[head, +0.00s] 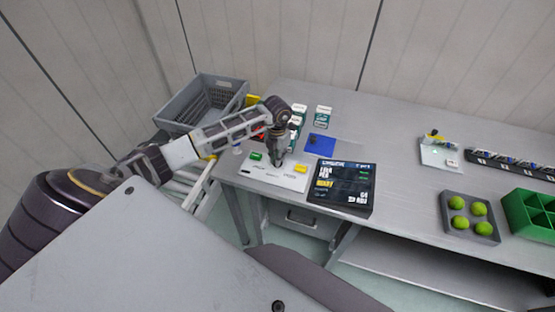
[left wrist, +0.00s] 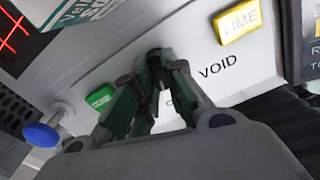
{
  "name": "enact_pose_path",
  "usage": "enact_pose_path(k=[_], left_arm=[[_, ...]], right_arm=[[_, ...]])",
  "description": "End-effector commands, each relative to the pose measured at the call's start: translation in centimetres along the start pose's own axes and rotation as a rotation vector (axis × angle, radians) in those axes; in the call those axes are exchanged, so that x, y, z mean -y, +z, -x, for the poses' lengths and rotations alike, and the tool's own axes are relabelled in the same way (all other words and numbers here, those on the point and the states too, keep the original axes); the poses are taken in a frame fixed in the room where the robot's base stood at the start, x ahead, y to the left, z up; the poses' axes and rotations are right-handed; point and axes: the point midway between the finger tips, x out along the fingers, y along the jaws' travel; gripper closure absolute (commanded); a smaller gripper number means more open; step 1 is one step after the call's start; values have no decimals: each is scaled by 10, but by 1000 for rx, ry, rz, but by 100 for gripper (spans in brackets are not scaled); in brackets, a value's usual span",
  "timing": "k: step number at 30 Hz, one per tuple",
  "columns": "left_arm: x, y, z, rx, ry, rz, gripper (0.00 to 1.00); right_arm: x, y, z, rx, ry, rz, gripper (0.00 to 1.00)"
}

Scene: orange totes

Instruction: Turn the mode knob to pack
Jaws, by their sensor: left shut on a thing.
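My left gripper (head: 278,161) points down at the white control panel (head: 272,182) on the bench. In the left wrist view the fingers (left wrist: 163,62) are closed together over the panel, shut on the mode knob. The knob itself is hidden by the fingers, so its pointing direction cannot be read. A green button (left wrist: 101,98) lies to the left of the fingers, and a yellow button (left wrist: 240,20) marked LIME lies to the right. The printed word VOID shows right of the fingers; another label is mostly covered. My right gripper is not in view.
A grey crate (head: 206,99) is at the back left. A tray (head: 468,221) with green balls and a green divided bin (head: 530,213) are far right.

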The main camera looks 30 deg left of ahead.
Motion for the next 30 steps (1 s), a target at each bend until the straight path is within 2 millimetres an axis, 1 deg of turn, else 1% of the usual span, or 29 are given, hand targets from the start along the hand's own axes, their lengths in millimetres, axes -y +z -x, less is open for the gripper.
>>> enact_pose_path(k=[1, 18, 24, 30], left_arm=[[-2, 2, -2, 5, 4, -35, 100], [-2, 2, -2, 6, 4, -495, 100], [-3, 2, -2, 5, 4, -637, 100], [-3, 2, -1, 5, 3, -739, 100]], right_arm=[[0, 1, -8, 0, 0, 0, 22], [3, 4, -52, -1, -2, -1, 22], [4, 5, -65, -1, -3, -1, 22], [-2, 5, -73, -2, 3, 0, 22]])
